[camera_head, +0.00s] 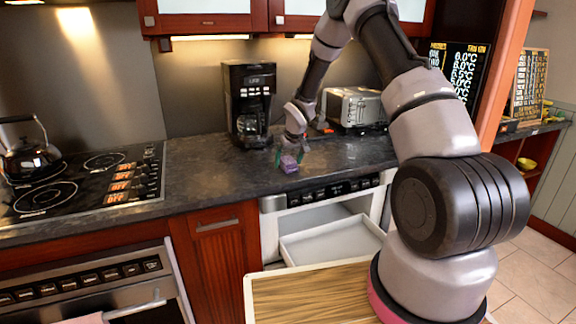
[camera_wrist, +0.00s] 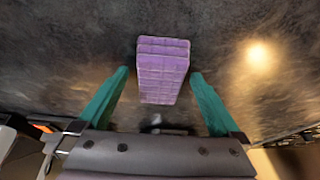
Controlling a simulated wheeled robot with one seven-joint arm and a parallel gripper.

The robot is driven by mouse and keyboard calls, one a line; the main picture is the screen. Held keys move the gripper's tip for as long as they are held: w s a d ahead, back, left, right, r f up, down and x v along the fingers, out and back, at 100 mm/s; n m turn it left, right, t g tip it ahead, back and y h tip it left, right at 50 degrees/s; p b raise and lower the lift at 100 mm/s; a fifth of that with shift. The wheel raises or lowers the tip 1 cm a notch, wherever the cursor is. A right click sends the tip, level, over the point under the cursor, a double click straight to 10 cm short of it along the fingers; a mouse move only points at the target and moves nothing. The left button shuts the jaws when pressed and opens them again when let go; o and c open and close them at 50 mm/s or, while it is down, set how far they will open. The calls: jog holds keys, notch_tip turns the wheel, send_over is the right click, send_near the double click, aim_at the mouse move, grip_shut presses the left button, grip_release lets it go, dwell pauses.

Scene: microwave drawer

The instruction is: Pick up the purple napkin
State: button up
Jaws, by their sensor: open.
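The purple napkin (camera_head: 289,164) is a small folded block on the dark countertop, in front of the coffee maker. In the wrist view the napkin (camera_wrist: 163,70) shows as a stack of purple layers near the top middle. My gripper (camera_head: 291,154) is over the counter at the napkin. In the wrist view its two green fingers (camera_wrist: 160,82) are spread wide, one on each side of the napkin, with a gap on both sides. The fingers do not appear to touch it.
A black coffee maker (camera_head: 250,103) stands behind the napkin, and a silver toaster (camera_head: 356,107) to the right. A stove with a kettle (camera_head: 29,150) is at the left. A white drawer (camera_head: 330,243) stands open below the counter. Bare counter (camera_head: 215,178) lies left of the napkin.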

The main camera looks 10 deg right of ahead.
aim_at(289, 161)
jog(key=c, duration=1.5)
notch_tip(289, 161, up, 10)
jog(key=shift+r, duration=0.1)
